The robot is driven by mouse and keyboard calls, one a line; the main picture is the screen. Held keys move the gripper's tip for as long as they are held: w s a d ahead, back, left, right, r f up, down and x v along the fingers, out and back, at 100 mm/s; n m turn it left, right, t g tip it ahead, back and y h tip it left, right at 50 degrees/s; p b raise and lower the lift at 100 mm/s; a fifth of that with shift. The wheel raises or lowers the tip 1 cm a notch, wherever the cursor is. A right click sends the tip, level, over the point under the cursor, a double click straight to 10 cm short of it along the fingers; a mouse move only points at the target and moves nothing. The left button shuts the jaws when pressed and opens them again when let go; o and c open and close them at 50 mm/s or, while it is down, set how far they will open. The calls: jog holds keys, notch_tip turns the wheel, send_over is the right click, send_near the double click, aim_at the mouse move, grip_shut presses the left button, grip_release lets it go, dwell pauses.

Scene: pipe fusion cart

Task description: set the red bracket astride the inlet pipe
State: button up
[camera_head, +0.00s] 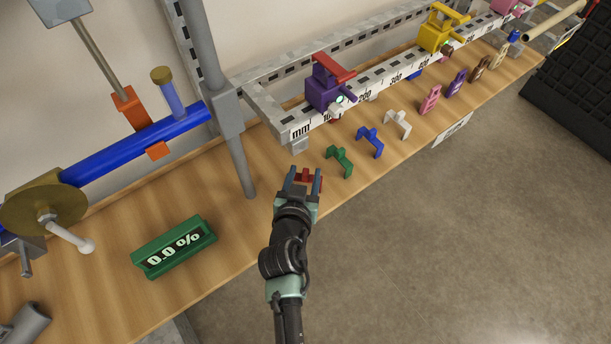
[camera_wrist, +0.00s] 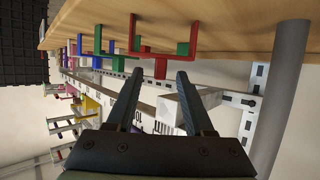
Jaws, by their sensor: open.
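The small red bracket (camera_head: 307,177) is at the near end of a row of coloured brackets on the wooden bench. In the head view it shows between the two fingers of my gripper (camera_head: 305,172). The gripper is open; I cannot tell whether the fingers touch the bracket. In the wrist view my gripper (camera_wrist: 159,74) is spread, with red and green bracket parts overlapping beyond the fingertips. A blue pipe (camera_head: 135,148) with orange fittings slants across the left of the head view. No label shows which pipe is the inlet pipe.
Green (camera_head: 339,160), blue (camera_head: 370,141) and white (camera_head: 398,122) brackets stand along the bench, with several more beyond. A marked rail (camera_head: 385,77) runs behind them. A grey post (camera_head: 236,145) rises left of my gripper. A green display (camera_head: 174,247) reads 0.0 %.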

jog(key=shift+c, duration=0.3)
grip_shut()
dwell(0.3)
